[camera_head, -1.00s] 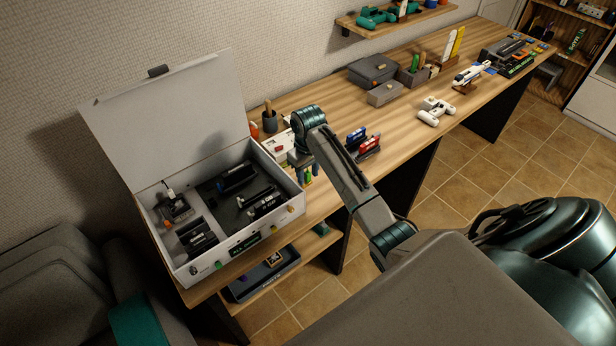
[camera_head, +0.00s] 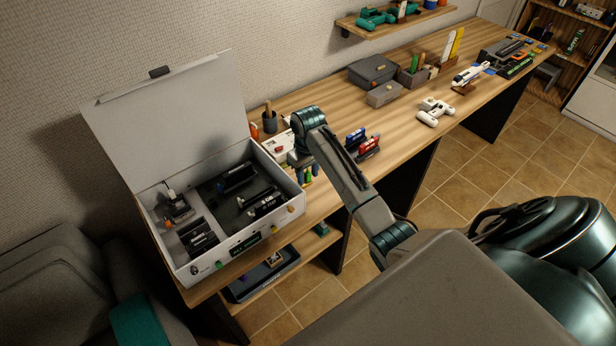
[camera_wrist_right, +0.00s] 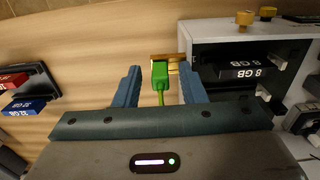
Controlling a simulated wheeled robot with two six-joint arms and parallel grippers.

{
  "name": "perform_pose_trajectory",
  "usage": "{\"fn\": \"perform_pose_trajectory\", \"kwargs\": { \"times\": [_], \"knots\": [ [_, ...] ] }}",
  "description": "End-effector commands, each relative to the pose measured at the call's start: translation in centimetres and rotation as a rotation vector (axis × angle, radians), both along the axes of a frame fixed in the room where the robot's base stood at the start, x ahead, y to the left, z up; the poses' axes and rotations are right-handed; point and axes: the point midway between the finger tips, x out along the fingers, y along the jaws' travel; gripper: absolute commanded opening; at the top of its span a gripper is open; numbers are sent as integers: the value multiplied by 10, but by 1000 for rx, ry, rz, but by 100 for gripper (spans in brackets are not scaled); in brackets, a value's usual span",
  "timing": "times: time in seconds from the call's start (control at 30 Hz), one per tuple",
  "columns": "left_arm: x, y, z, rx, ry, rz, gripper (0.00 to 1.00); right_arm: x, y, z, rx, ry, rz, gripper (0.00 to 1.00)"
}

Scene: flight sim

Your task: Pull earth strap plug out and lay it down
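The earth strap plug (camera_wrist_right: 160,75) is a small green block with a thin green cable, seen in the right wrist view. It sits against a brass-coloured bar (camera_wrist_right: 166,60) beside the white case. My right gripper (camera_wrist_right: 160,82) is open, with one blue finger on each side of the plug and a gap showing on both sides. My left gripper is not in view.
The case holds black modules (camera_head: 237,178), and its lid (camera_head: 170,115) stands open. Red and blue modules (camera_head: 366,144) stand on the wooden bench (camera_head: 345,97) right of my arm. A grey box (camera_head: 384,94) and a white controller (camera_head: 435,111) lie farther back.

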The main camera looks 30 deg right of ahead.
Motion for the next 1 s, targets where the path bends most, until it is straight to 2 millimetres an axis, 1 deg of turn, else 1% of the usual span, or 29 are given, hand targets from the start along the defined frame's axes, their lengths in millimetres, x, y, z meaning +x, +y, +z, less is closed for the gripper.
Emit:
{"fn": "perform_pose_trajectory", "kwargs": {
  "times": [0.3, 0.33, 0.47, 0.5, 0.53, 0.77, 1.0],
  "knots": [
    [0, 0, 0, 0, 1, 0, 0, 0, 1, 0, 0, 0, 0, 37],
    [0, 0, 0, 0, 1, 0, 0, 0, 1, 0, 0, 0, 0, 35],
    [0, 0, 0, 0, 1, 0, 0, 0, 0, 0, 0, 0, 0, 10],
    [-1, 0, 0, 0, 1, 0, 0, 0, 0, 0, 0, 0, 0, 2],
    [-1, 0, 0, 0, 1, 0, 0, 0, 0, 0, 0, 0, 0, 0],
    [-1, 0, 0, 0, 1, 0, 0, 0, 0, 1, 0, 0, 0, 0],
    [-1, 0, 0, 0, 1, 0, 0, 0, 0, 11, 0, 0, 0, 0]
  ]
}}
